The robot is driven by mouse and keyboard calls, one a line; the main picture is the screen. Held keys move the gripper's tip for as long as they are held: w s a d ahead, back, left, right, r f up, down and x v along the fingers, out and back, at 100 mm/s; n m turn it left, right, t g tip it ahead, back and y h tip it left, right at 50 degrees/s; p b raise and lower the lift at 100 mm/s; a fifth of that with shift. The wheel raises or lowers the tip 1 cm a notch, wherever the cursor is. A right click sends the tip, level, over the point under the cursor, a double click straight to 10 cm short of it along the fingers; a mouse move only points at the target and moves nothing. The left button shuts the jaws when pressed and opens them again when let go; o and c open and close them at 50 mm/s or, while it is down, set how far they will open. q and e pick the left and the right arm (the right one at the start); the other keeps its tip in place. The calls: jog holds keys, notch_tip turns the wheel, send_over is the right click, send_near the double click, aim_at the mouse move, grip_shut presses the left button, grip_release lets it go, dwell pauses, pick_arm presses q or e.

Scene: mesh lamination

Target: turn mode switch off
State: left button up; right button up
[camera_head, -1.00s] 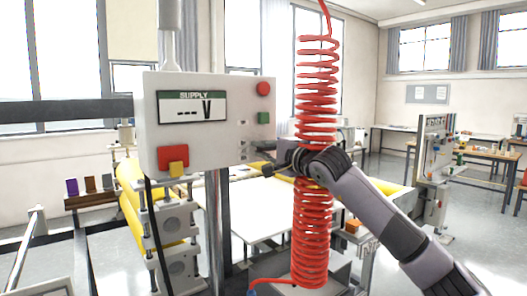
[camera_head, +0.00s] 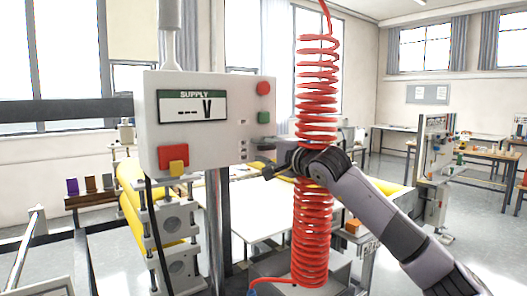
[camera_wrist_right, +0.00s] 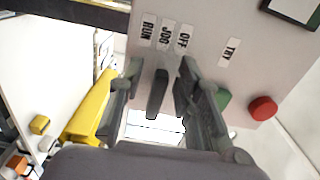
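The grey control box (camera_head: 148,100) hangs on a post in the head view. In the right wrist view its panel (camera_wrist_right: 205,70) carries RUN, JOG, OFF and TRY labels. A dark lever (camera_wrist_right: 157,93), apparently the mode switch, stands below the RUN, JOG and OFF labels. Which label it points to is unclear. My right gripper (camera_wrist_right: 158,92) is open, with one finger on each side of the lever and a visible gap at least on the left. In the head view my right gripper (camera_head: 277,171) is at the box's lower right edge. My left gripper is not in view.
A red button (camera_head: 263,88) and a green button (camera_head: 263,117) sit on the box; the red button (camera_wrist_right: 263,108) also shows in the wrist view. A yellow roller (camera_head: 135,205) stands below.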

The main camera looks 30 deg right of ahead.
jog(key=s, duration=1.2)
jog(key=shift+d, duration=0.45)
